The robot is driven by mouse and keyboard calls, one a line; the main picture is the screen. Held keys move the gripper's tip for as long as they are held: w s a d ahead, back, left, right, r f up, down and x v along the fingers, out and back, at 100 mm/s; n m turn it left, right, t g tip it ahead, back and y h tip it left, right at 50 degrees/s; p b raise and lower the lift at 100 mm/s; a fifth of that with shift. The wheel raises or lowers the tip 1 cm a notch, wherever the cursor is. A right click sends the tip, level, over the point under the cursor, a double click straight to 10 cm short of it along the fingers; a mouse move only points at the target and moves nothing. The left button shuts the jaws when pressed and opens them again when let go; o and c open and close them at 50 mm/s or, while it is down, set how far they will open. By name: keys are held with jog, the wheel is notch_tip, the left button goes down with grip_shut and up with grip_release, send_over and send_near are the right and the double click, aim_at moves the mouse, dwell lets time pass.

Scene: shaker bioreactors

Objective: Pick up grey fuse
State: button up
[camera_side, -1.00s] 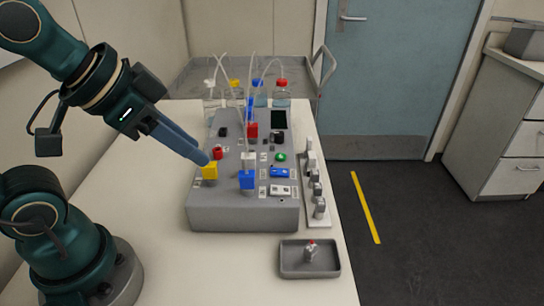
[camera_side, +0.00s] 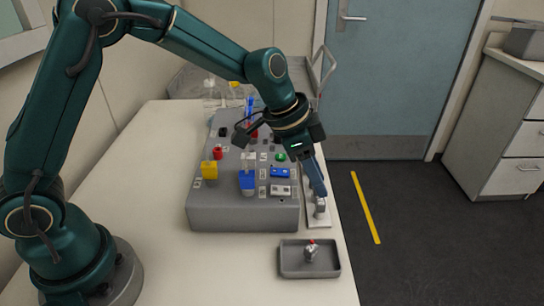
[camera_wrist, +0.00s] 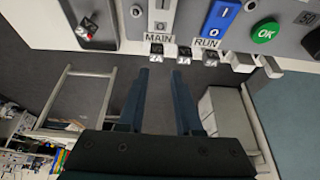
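Small grey fuses stand along a pale strip (camera_side: 311,222) at the right side of the control box. The front fuse (camera_side: 320,210) stands upright just below my fingertips in the side view; my gripper hides most of the others. My gripper (camera_side: 322,193) points steeply down over the strip. In the wrist view my gripper (camera_wrist: 160,73) has two blue fingers apart with nothing between them. A small block marked 2A (camera_wrist: 157,48) lies just past the fingertips, roughly in line with the gap. Whether a finger touches the front fuse cannot be told.
The grey control box (camera_side: 240,216) with switches and buttons is left of the strip. Bottles with tubes (camera_side: 211,93) stand behind. The table's right edge is close.

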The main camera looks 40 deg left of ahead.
aim_at(323, 201)
jog(key=shift+s+d+f, duration=0.15)
jog(key=shift+d+f, duration=0.05)
jog(key=shift+f, duration=0.75)
jog(key=shift+x, duration=2.2)
grip_shut()
